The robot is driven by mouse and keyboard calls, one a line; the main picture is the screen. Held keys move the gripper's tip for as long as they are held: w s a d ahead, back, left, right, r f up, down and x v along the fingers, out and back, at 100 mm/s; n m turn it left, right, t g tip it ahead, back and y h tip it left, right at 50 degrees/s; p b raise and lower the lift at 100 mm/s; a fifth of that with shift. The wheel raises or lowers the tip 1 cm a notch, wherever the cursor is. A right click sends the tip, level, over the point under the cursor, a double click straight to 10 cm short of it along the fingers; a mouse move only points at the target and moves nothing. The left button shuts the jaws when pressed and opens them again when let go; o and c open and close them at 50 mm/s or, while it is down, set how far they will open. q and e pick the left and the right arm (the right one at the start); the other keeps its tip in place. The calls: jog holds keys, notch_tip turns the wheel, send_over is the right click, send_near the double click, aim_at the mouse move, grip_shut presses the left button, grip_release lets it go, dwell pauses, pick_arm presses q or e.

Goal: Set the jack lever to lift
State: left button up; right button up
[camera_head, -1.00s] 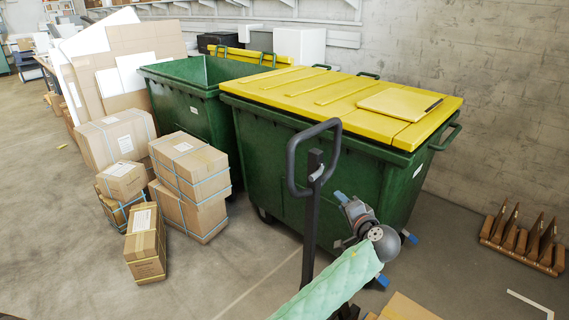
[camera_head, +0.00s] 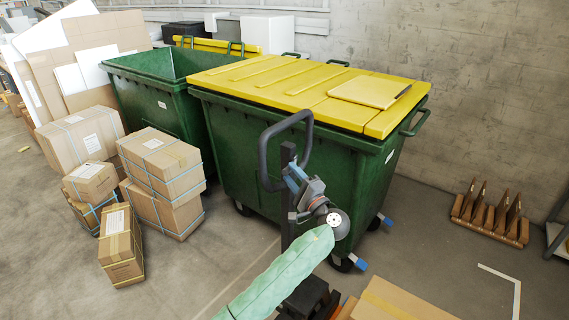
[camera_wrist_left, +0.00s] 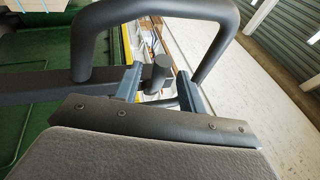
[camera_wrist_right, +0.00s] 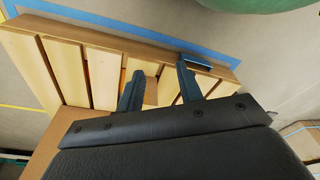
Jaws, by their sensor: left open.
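The jack's dark handle loop (camera_head: 308,132) stands upright on its post (camera_head: 287,232) in front of the green bin. It also shows in the left wrist view (camera_wrist_left: 216,48). A short dark stub that looks like the jack lever (camera_wrist_left: 158,70) sits inside the loop, between the fingers of my left gripper (camera_wrist_left: 158,86). The fingers are apart, one on each side; I cannot tell whether they touch it. In the head view my left gripper (camera_head: 296,177) is at the lower right of the loop. My right gripper (camera_wrist_right: 160,83) is open and empty above a wooden pallet (camera_wrist_right: 65,70).
The green bin (camera_head: 240,150) with a yellow lid (camera_head: 280,85) stands close behind the handle. Cardboard boxes (camera_head: 165,160) are stacked at the left. A brown wooden rack (camera_head: 490,220) is on the floor at the right. Floor between the bin and rack is mostly clear.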

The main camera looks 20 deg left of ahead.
pick_arm(q)
jog(key=shift+p+x, duration=0.9)
jog(key=shift+x, duration=1.3)
pick_arm(e)
jog(key=shift+s+d+f, duration=0.3)
jog(key=shift+s+f, duration=0.05)
jog(key=shift+f, duration=0.35)
jog(key=shift+s+d+f, duration=0.3)
jog(key=shift+f, duration=0.35)
jog(key=shift+s+d+f, duration=0.3)
jog(key=shift+s+f, duration=0.05)
jog(key=shift+f, duration=0.35)
pick_arm(q)
grip_shut()
pick_arm(e)
jog(key=shift+d, duration=0.1)
